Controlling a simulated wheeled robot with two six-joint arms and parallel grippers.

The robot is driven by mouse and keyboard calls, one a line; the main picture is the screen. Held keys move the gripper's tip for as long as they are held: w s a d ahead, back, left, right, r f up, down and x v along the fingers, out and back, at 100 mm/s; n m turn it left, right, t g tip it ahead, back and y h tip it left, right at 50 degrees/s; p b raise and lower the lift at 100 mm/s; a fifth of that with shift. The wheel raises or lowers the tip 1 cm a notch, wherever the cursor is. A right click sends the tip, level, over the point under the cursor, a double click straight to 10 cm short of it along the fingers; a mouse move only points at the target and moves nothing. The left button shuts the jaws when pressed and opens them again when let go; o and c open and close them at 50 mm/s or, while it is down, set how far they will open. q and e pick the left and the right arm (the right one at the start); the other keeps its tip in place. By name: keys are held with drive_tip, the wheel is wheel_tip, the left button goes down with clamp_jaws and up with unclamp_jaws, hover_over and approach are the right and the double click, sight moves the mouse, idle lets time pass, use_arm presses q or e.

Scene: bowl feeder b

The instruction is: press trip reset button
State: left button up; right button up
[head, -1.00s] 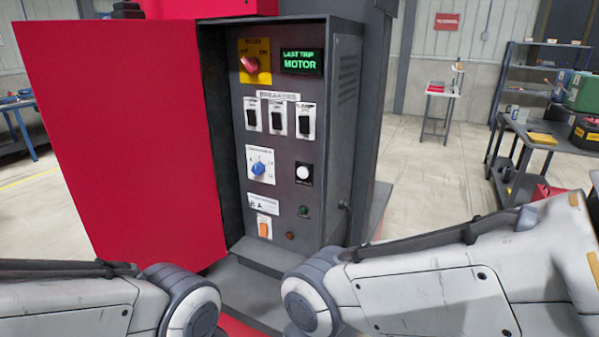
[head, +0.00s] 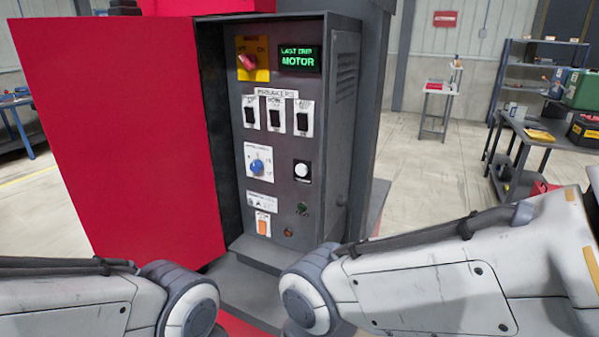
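The control panel (head: 280,204) stands in an open grey cabinet, facing me. A round white push button (head: 302,170) on a black plate sits at its middle right; its small label is too blurred to read, so I cannot confirm it is the trip reset. The display (head: 299,59) at the top reads "LAST TRIP MOTOR" in green. Only the links of my two arms show, low in the head view and apart from the panel. Neither gripper is in view.
The open red door (head: 120,140) blocks the left side. A workbench (head: 530,140) stands far right.

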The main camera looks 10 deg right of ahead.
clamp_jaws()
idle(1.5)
